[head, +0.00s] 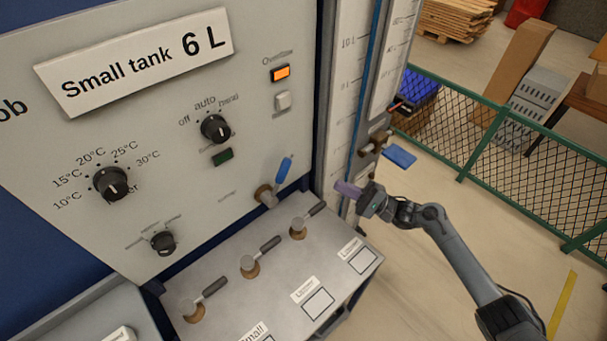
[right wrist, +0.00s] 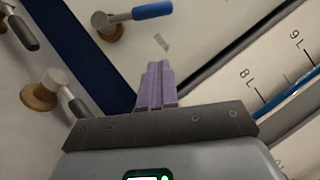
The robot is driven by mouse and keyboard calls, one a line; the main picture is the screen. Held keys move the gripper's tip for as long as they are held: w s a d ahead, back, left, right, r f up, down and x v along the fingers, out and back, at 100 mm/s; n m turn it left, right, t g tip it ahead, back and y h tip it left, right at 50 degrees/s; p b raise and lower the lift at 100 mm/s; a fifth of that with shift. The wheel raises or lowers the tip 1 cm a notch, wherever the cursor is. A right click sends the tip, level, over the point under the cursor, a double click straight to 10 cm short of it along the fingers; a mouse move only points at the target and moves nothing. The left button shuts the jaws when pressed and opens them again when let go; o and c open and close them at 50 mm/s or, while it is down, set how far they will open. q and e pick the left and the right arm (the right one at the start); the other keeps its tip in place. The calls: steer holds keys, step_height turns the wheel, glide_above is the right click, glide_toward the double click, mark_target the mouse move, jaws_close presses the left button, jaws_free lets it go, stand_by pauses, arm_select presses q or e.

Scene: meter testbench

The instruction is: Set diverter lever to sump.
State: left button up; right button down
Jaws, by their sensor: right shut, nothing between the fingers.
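The diverter lever is most likely the blue-handled lever (head: 284,170) on a brass hub, low on the right of the grey panel. Its handle points up and slightly right in the head view. It also shows at the top of the right wrist view (right wrist: 150,11), apart from my fingers. My right gripper (head: 347,189) is shut and empty, to the right of the lever, in front of the gauge column. Its purple fingers (right wrist: 155,85) lie together in the right wrist view. The small labels around the lever are too small to read. My left gripper is not in view.
Several grey-handled valves (head: 250,265) stand on the ledge below the lever. A gauge column (head: 350,90) with a blue tube stands right of the panel. Another blue-handled valve (head: 399,156) is just beyond my right gripper. A green fence (head: 480,130) stands behind.

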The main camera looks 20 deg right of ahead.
mark_target(277, 182)
steer(key=shift+w, duration=0.1)
steer(key=s+a+r+p+x, duration=0.1)
steer(key=s+p+x, duration=0.1)
steer(key=x, duration=1)
steer(key=shift+a+r, duration=0.2)
steer(key=shift+a, duration=0.25)
steer(key=shift+w, duration=0.15)
steer(key=shift+r, duration=0.1)
